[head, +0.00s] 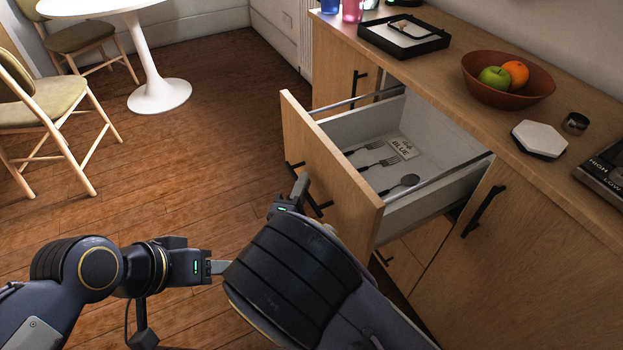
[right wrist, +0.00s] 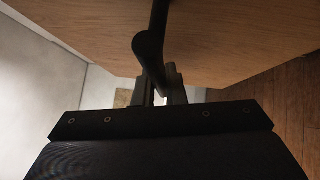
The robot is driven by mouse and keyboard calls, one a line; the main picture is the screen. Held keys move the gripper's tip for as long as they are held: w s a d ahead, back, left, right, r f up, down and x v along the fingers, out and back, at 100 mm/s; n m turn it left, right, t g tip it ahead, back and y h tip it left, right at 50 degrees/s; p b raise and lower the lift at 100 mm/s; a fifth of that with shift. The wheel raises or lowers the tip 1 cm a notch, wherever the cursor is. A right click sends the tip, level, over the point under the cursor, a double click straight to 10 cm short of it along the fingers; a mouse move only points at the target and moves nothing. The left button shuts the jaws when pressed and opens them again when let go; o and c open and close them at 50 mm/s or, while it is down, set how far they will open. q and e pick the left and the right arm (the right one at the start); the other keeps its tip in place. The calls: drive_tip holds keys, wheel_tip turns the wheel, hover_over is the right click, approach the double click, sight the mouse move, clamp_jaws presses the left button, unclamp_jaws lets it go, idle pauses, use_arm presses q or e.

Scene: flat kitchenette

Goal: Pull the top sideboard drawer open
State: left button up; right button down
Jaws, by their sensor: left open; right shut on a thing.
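The top sideboard drawer (head: 333,166) stands pulled well out from the sideboard (head: 520,240), with its white inside in view. Two forks, a spoon (head: 402,185) and a card reading "BLUE" (head: 401,148) lie in it. A black bar handle (head: 318,205) is on its wooden front. My right gripper (head: 300,188) is at this handle and shut on it. In the right wrist view the fingers (right wrist: 160,88) close around the dark bar (right wrist: 150,50). My left gripper (head: 222,267) is open and empty, low over the floor, left of the drawer and apart from it.
Chairs (head: 50,115) and a white table (head: 160,92) stand at left. The floor (head: 215,130) between is clear.

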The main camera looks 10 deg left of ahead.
drive_tip(key=shift+s+a, duration=0.1)
idle(0.3)
drive_tip(key=c, duration=1.5)
unclamp_jaws()
drive_tip(key=s, duration=0.5)
drive_tip(key=s+a+f+p, duration=0.1)
drive_tip(key=s, duration=0.1)
drive_tip(key=shift+s+f, duration=0.1)
drive_tip(key=shift+s, duration=0.2)
